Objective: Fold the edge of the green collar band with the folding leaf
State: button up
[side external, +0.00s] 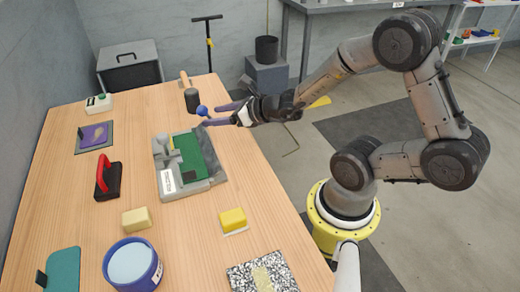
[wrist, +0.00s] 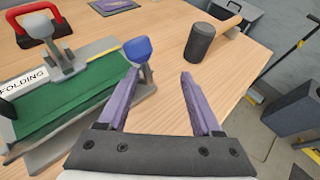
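The green collar band (side external: 190,156) lies flat in a grey folding fixture (side external: 163,150) on the table; it also shows at the left of the wrist view (wrist: 70,105). A white label reading FOLDING (wrist: 22,84) is on the fixture. A blue knob (side external: 202,110) stands at the fixture's far right corner and shows in the wrist view (wrist: 138,49), on a grey arm that looks like part of the folding leaf. My gripper (side external: 211,114) is open and empty, its purple fingers (wrist: 159,74) pointing at the knob. The knob appears just beyond the left fingertip, not between the fingers.
A dark cylinder-headed mallet (wrist: 200,42) lies beyond the fingers. A red-handled black tool (side external: 107,178) is left of the fixture. Table right of the fixture is clear.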

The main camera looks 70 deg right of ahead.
jog(key=shift+s+d, duration=0.15)
jog(key=shift+s, duration=0.25)
jog(key=v, duration=1.3)
jog(key=a+r+n+g+y, duration=0.1)
jog(key=a+r+n+y, duration=0.2)
jog(key=a+n+y, duration=0.5)
jog(key=s+a+n+g, duration=0.3)
jog(key=a+n, duration=0.1)
jog(key=n, duration=0.3)
jog(key=s+a+r+n+g+h, duration=0.1)
jog(key=s+a+n+g, duration=0.3)
jog(key=n, duration=0.4)
jog(key=shift+a+h, duration=0.3)
jog(key=shift+a, duration=0.4)
jog(key=shift+c, duration=0.2)
